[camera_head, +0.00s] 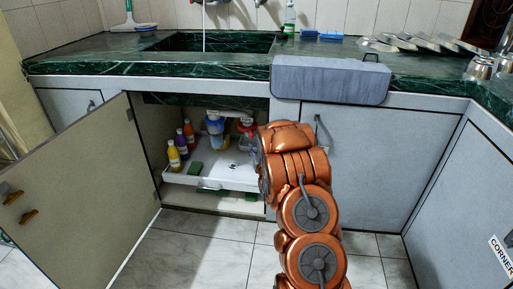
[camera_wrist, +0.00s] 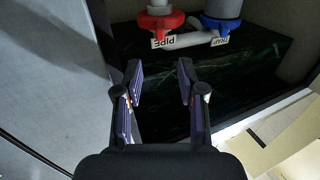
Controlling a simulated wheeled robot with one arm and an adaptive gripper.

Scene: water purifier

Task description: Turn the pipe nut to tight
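The pipe nut is a red ring with a "PIPE" label below it; it shows at the top of the wrist view (camera_wrist: 160,22). In the head view the red nut (camera_head: 247,124) is inside the open cabinet, close to my arm's left edge. In the head view my arm hides the gripper.
The cabinet door (camera_head: 70,195) stands open at the left. A white tray (camera_head: 225,182) inside holds several bottles and a green sponge (camera_head: 195,168). The countertop (camera_head: 150,66) overhangs the opening. A grey box-like piece (camera_head: 330,79) juts out at the counter's front, right of the opening.

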